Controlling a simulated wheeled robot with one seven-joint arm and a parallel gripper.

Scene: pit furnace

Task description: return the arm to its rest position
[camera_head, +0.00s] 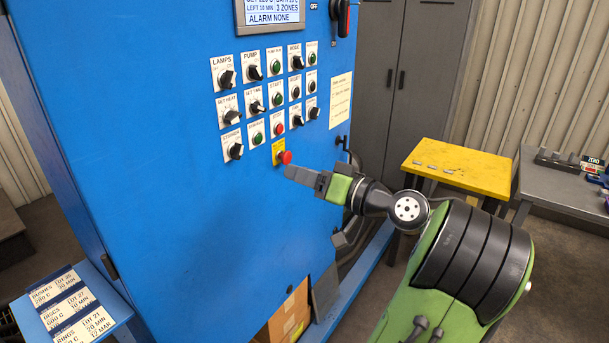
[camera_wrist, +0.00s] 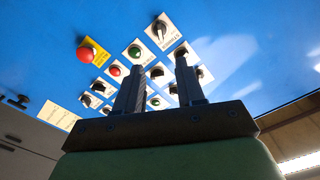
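My arm (camera_head: 470,255) reaches in from the lower right toward the blue control cabinet (camera_head: 190,215). My gripper (camera_head: 292,173) is in front of the cabinet face, just below the red mushroom button (camera_head: 286,157) on its yellow plate. In the wrist view my gripper (camera_wrist: 158,63) shows two dark fingers apart, with nothing held between them. The red mushroom button (camera_wrist: 84,54) stands to the left of the fingers there, clear of them. Whether the fingertips touch the panel cannot be told.
Knobs and buttons (camera_head: 276,98) fill the panel under a display (camera_head: 271,12) reading ALARM NONE. A yellow-topped table (camera_head: 465,166) and grey bench (camera_head: 560,187) stand right. A blue shelf (camera_head: 115,318) with lot cards is lower left. A cardboard box (camera_head: 287,318) sits low at the cabinet.

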